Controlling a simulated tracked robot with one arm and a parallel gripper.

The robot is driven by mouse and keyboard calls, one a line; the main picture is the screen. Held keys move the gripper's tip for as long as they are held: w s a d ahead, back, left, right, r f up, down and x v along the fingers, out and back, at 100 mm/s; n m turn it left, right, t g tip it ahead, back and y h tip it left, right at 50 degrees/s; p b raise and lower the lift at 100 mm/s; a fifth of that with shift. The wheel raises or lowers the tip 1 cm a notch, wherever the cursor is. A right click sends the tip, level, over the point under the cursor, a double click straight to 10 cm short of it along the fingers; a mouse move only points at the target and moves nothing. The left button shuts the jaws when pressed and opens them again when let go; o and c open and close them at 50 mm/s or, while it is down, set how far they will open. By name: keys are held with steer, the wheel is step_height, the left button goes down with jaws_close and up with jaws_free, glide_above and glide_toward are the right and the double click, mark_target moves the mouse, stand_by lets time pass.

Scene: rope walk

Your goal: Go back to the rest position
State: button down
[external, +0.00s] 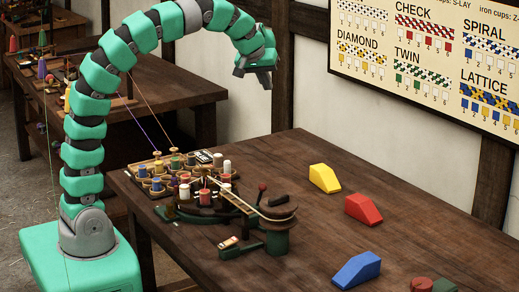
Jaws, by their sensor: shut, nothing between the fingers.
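My gripper (266,82) hangs in the air at the end of my raised, arched green arm. It points downward, above and behind the far left part of the wooden table (330,155). It is shut and empty. It is apart from the table and everything on it.
A rope-making device (265,215) and a tray of coloured spools (158,184) stand on the table's left side. Yellow (324,178), red (363,209) and blue (357,270) wedge blocks lie to the right. A pattern board (430,55) hangs on the wall. The space around my gripper is free.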

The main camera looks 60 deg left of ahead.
steer(key=s+a+r+m+t+h, duration=0.1)
steer(key=s+r+m+t, duration=0.3)
steer(key=r, duration=0.9)
steer(key=s+a+r+m+t+h, duration=0.1)
steer(key=s+r+m+t, duration=0.3)
steer(key=s+r, duration=0.4)
step_height(320, 180, up, 6)
steer(key=shift+f+t, duration=0.1)
steer(key=shift+t, duration=0.7)
